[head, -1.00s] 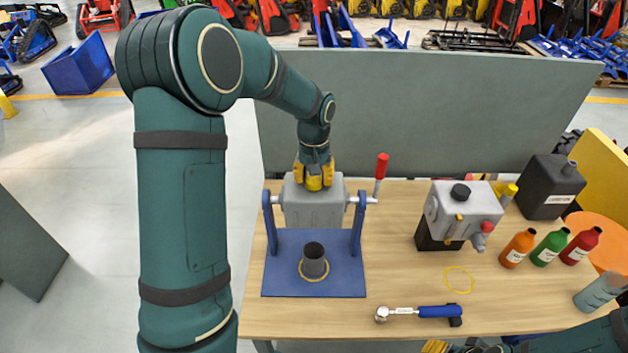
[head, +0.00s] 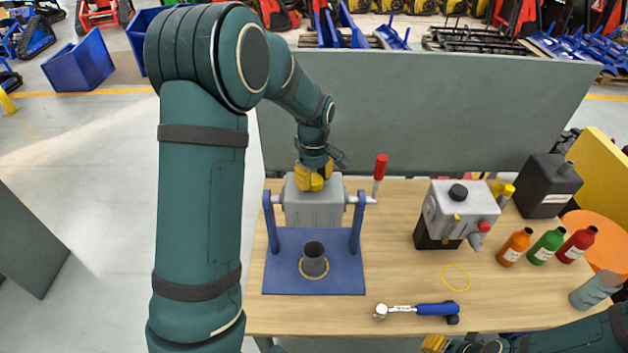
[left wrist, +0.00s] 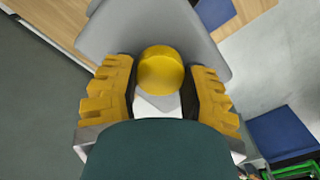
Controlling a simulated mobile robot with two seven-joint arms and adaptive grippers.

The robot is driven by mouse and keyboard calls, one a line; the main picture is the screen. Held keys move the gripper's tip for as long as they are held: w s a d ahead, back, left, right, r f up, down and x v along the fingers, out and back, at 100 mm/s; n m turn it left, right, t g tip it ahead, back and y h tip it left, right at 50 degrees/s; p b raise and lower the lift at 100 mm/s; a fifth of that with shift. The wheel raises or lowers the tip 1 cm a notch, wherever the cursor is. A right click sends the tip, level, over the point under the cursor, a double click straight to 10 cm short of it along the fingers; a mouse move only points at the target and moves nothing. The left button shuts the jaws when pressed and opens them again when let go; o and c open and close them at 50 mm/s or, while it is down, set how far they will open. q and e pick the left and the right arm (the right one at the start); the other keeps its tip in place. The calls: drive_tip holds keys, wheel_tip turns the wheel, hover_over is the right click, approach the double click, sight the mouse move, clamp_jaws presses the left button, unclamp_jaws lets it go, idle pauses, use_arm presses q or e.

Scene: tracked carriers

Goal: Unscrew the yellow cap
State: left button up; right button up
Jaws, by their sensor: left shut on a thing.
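The yellow cap (left wrist: 161,70) is round and sits on top of the grey box-shaped housing (head: 313,207), which hangs in a blue stand (head: 283,262). My left gripper (head: 313,177) is over the housing from above, its yellow ribbed fingers on both sides of the cap. In the left wrist view the gripper (left wrist: 162,92) is shut on the cap, which lies between the fingers; the grey housing shows behind it. In the head view the fingers mostly hide the cap. My right gripper (head: 435,344) shows only partly at the bottom edge, and its jaw opening is unclear.
A red-handled crank (head: 380,167) rises at the housing's right. A dark cup (head: 314,258) stands on the blue base. A blue-handled ratchet (head: 418,310) lies in front. A second grey unit (head: 459,213), several bottles and a black canister (head: 547,186) stand right. A grey panel (head: 430,110) closes the back.

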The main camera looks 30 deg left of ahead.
use_arm(q)
drive_tip(key=n, duration=0.9)
drive_tip(key=shift+s, duration=0.1)
drive_tip(key=o, duration=1.1)
